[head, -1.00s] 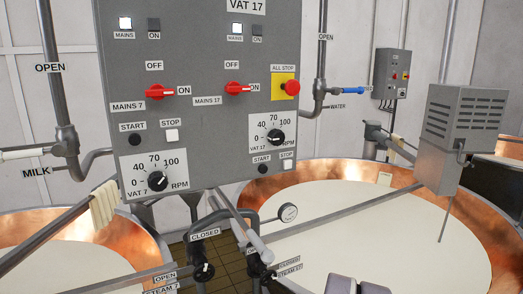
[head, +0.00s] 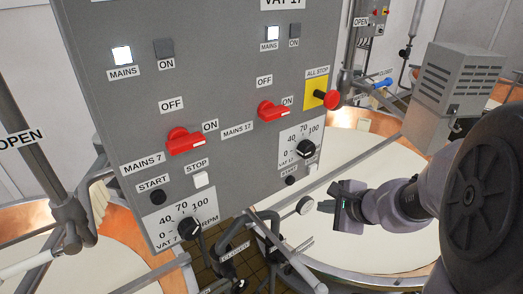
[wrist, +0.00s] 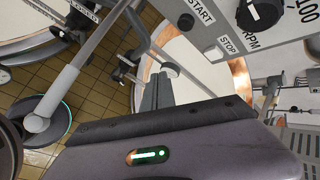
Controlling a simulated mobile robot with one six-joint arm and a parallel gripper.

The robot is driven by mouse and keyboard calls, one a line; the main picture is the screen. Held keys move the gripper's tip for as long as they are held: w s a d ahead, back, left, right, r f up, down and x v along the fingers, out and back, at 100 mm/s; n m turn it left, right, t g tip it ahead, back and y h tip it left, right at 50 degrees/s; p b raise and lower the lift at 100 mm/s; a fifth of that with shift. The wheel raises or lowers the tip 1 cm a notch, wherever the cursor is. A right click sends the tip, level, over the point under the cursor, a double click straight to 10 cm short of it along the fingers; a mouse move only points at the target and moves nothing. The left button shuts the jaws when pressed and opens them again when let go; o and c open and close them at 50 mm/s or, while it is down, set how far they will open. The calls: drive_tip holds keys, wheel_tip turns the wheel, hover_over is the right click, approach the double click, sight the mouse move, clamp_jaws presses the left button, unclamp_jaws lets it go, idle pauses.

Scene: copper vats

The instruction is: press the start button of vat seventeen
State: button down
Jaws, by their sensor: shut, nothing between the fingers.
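The vat 17 start button (head: 290,181) is a small black knob low on the grey panel, under the vat 17 speed dial (head: 306,149). In the wrist view the start button (wrist: 186,21) shows near the top, with the white stop button (wrist: 213,54) beside it. My gripper (head: 343,206) is shut and empty, right of and below the start button in the head view, apart from it. Its fingers (wrist: 157,92) also show in the wrist view, clear of the panel. The red mains 17 switch (head: 272,110) points toward ON; the ON lamp (head: 294,44) above is dark.
The red all-stop button (head: 331,99) juts out on its yellow plate above the dial. Vat 7's start button (head: 158,197) and dial (head: 190,228) sit at lower left. Pipes and a gauge (head: 305,205) stand below the panel, by the copper vat.

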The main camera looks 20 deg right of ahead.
sight(290, 181)
drive_tip(key=w+a, duration=0.3)
drive_tip(key=w, duration=0.5)
drive_tip(key=shift+p, duration=0.45)
drive_tip(key=shift+w, duration=0.1)
idle(1.7)
drive_tip(key=shift+w+a, duration=0.15)
drive_tip(key=shift+w, duration=0.15)
drive_tip(key=shift+w+a, duration=0.15)
drive_tip(key=shift+w, duration=0.3)
idle(0.8)
drive_tip(key=shift+s, duration=0.1)
drive_tip(key=shift+s+d+b, duration=0.3)
drive_tip(key=shift+s+b, duration=0.15)
drive_tip(key=shift+s, duration=0.3)
